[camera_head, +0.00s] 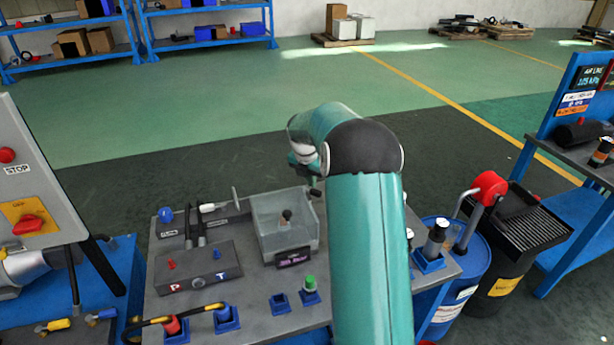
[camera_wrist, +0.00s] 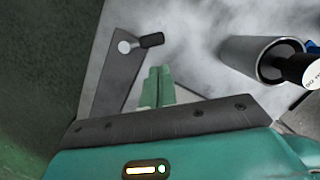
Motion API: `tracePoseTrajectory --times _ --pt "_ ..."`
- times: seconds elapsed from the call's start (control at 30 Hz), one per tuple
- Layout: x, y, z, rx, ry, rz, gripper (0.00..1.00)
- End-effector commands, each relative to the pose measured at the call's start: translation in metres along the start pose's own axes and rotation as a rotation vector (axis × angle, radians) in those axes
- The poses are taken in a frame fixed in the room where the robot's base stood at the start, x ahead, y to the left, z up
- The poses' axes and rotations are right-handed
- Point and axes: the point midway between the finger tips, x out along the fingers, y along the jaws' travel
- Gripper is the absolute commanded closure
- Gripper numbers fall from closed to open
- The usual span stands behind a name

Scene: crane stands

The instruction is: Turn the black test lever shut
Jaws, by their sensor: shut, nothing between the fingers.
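In the wrist view, a short lever with a black grip (camera_wrist: 151,40) sits at the top of a dark grey plate (camera_wrist: 115,80). Its silver pivot (camera_wrist: 125,46) is at the left end, and the grip points right and slightly up in the picture. My gripper (camera_wrist: 158,72) shows its two green fingers together, with nothing held. The fingertips are just below the lever in the picture; a gap shows between them. In the head view, my teal arm hides most of the area around my gripper, and I cannot make out the lever clearly there.
A grey cylinder (camera_wrist: 262,60) with a dark opening lies right of my fingers in the wrist view. In the head view, the grey bench holds a clear tray (camera_head: 267,222), a P/T block (camera_head: 197,268) and a green-capped part (camera_head: 310,287). A blue drum (camera_head: 462,270) stands right of the bench.

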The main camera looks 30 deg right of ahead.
Motion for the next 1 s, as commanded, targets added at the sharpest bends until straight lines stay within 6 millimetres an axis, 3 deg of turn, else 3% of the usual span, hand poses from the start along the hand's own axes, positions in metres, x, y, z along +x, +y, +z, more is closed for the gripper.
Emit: tracePoseTrajectory --times 0.13,0.33,1.0 --pt "0.029 0.001 -0.002 -0.002 0.003 -0.002 1.00" --pt "0.051 0.003 -0.003 -0.003 0.002 0.000 1.00" --pt "0.055 0.003 -0.004 -0.079 0.004 0.020 1.00"
